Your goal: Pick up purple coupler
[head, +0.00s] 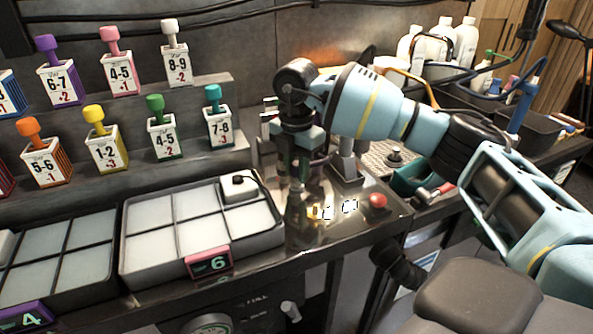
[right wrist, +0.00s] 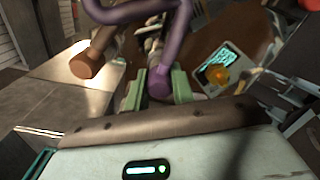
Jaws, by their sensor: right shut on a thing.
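In the right wrist view, the purple coupler (right wrist: 160,84) is the rounded end of a purple tube that curves across the top. It sits between the two green fingertips of my right gripper (right wrist: 158,92), which is shut on it. In the head view my right gripper (head: 298,178) points down over the metal counter, beside the lit digit display. There the coupler is mostly hidden by the gripper and too small to make out clearly. My left gripper is not in view.
An orange-brown coupler (right wrist: 88,65) is close to the left of the fingers. A red button (head: 377,201) and lit display (head: 348,206) are on the counter. A compartment tray (head: 128,272) lies to the left. Bottles with coloured caps (head: 163,134) stand on shelves behind.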

